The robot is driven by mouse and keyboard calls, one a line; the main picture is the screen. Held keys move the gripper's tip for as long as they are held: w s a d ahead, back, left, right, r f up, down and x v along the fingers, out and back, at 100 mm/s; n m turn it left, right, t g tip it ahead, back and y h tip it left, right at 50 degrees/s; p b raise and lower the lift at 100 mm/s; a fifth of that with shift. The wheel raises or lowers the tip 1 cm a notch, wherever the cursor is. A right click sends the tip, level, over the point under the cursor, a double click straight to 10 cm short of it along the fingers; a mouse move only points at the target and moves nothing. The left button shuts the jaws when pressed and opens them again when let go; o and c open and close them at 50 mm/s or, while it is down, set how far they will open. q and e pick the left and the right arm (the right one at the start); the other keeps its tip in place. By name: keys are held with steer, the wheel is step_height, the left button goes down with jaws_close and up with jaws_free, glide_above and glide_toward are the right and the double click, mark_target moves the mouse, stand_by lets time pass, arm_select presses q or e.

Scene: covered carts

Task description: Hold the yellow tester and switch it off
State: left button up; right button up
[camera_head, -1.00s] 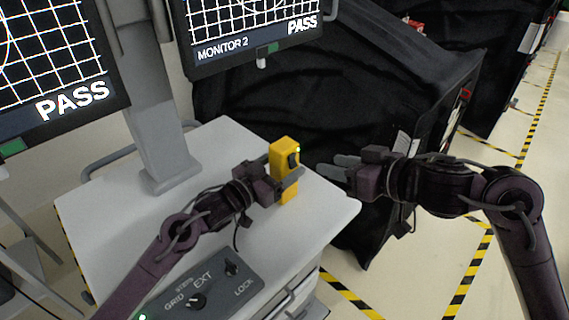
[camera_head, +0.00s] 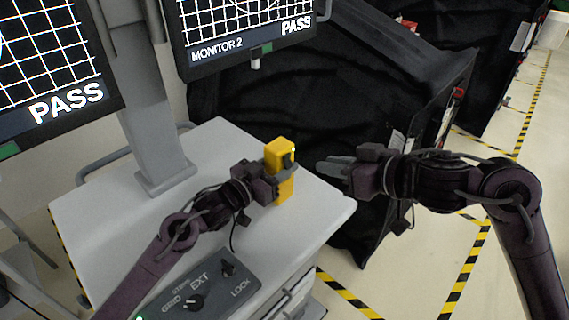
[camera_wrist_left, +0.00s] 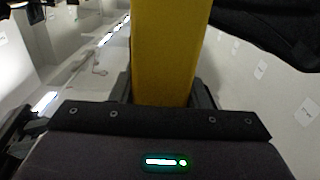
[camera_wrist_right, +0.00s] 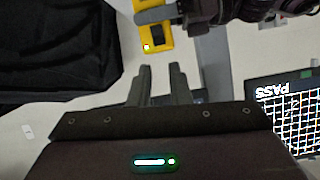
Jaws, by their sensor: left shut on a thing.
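The yellow tester (camera_head: 277,150) is upright in my left gripper (camera_head: 283,180), over the right part of the cart top. I cannot tell whether its base touches the cart. In the left wrist view its yellow body (camera_wrist_left: 165,50) fills the space between the fingers. In the right wrist view the tester (camera_wrist_right: 148,15) shows a dark switch and a lit green lamp; a left finger crosses it. My right gripper (camera_head: 330,168) is to the right of the tester, apart from it. Its fingers (camera_wrist_right: 160,70) are parted with nothing between them, pointing toward the tester.
The white cart top (camera_head: 120,225) carries a grey control box (camera_head: 200,290) at the front and a monitor post (camera_head: 155,140) at the back. Monitor 2 (camera_head: 248,50) hangs behind the tester. A black-covered cart (camera_head: 350,100) stands close behind my right gripper.

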mark_target(290, 164)
steer(key=shift+s+d+r+n+g+h, duration=0.3)
steer(key=shift+s+d+r+n, duration=0.1)
steer(key=shift+d+r, duration=0.15)
steer(key=shift+s+d+r+n+g+h, duration=0.2)
steer(key=shift+s+d+r+n+h, duration=0.1)
steer(key=shift+s+d+r+n, duration=0.15)
jaws_close()
steer(key=shift+d, duration=0.25)
steer(key=x, duration=1.4)
steer(key=shift+f, duration=0.1)
steer(key=shift+s, duration=0.1)
